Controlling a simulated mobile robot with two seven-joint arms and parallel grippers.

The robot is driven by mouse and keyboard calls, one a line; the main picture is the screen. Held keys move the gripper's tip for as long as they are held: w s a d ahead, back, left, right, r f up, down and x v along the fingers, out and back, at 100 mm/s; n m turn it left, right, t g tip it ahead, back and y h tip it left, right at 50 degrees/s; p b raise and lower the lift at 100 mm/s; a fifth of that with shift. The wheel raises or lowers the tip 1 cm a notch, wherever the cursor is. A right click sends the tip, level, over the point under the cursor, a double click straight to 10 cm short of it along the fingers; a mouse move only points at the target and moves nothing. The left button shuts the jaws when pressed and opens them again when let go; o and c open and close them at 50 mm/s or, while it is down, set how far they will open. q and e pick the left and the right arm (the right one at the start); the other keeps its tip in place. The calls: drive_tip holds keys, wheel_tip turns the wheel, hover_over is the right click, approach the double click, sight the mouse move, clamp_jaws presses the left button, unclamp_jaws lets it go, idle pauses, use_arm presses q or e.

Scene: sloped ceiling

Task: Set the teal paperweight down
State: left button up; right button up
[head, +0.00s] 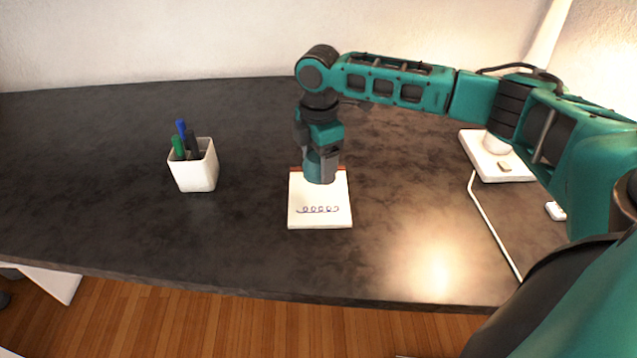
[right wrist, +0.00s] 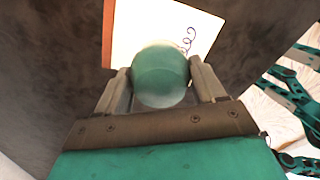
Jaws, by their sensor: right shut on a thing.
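The teal paperweight (right wrist: 160,76) is a round, glossy ball between the two fingers of my right gripper in the right wrist view. My right gripper (head: 321,172) is shut on it and points down over the upper part of a white notepad (head: 320,215) on the desk. The paperweight also shows in the head view (head: 320,168), partly covered by the fingers. I cannot tell whether it touches the pad. The notepad has a brown top edge and a curly scribble, and it also shows in the right wrist view (right wrist: 135,35). My left gripper is not in view.
The dark desk (head: 110,150) has free room left and right of the pad. A white cup (head: 196,174) with several pens stands to the left. A white lamp base (head: 490,165) with a cable stands at the right. The desk's front edge runs below the pad.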

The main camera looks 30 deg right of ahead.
sight(319, 196)
drive_tip(key=shift+f+b, duration=0.35)
drive_tip(key=shift+f, duration=2.65)
drive_tip(key=shift+f, duration=0.1)
drive_tip(key=o, duration=1.3)
drive_tip(key=shift+o, duration=0.2)
wheel_tip(319, 196, up, 12)
drive_tip(key=shift+r+p, duration=0.1)
drive_tip(key=shift+p, duration=0.55)
